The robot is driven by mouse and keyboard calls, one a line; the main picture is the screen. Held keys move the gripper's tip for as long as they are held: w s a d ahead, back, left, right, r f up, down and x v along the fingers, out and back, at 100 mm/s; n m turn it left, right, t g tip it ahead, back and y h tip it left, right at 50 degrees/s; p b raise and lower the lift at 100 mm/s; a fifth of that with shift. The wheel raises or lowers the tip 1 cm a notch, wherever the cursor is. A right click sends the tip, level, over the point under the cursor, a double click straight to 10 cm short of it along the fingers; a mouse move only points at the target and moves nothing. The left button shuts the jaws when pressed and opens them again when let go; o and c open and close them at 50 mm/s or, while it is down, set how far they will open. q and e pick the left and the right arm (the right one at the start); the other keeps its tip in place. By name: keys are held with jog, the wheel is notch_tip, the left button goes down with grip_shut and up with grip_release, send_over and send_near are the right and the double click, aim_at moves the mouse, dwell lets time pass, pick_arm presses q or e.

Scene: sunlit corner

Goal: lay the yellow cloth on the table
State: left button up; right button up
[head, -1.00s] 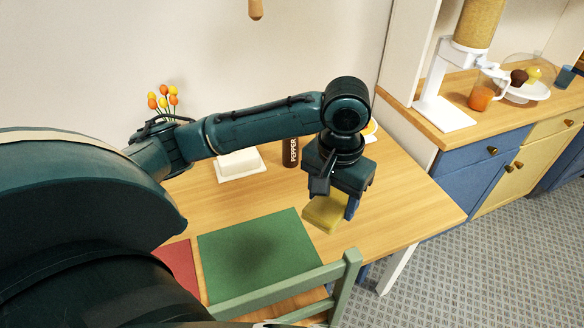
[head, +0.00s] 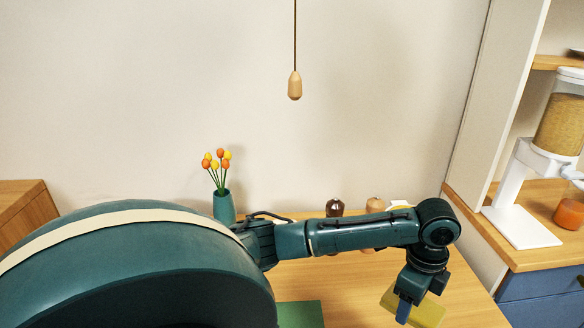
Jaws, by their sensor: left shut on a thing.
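The yellow cloth (head: 428,312) is a folded piece held in my left gripper (head: 408,312) at the lower right of the head view. The gripper points down and is shut on the cloth, and part of the cloth hides behind the fingers. The wooden table (head: 350,280) lies below and around it. I cannot tell whether the cloth touches the tabletop. My right gripper is not in view.
A teal vase (head: 224,207) with orange and yellow flowers, a dark shaker (head: 334,208) and a wooden shaker (head: 375,205) stand along the back. A green mat (head: 301,314) lies in front. A wooden pendant (head: 294,86) hangs above. A counter with a white dispenser (head: 519,212) is at right.

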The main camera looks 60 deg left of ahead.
pick_arm(q)
notch_tip(320, 180, down, 6)
jog(key=w+a+m+b, duration=0.1)
jog(key=w+a+m, duration=0.1)
jog(key=m, duration=0.6)
jog(key=shift+a+m, duration=0.3)
jog(key=shift+a, duration=0.1)
notch_tip(320, 180, down, 10)
jog(key=shift+f+b, duration=0.1)
jog(key=shift+b, duration=0.25)
jog(key=shift+f, duration=0.2)
jog(key=o, duration=0.9)
jog(key=shift+o, duration=0.2)
notch_tip(320, 180, up, 12)
jog(key=shift+r, duration=0.25)
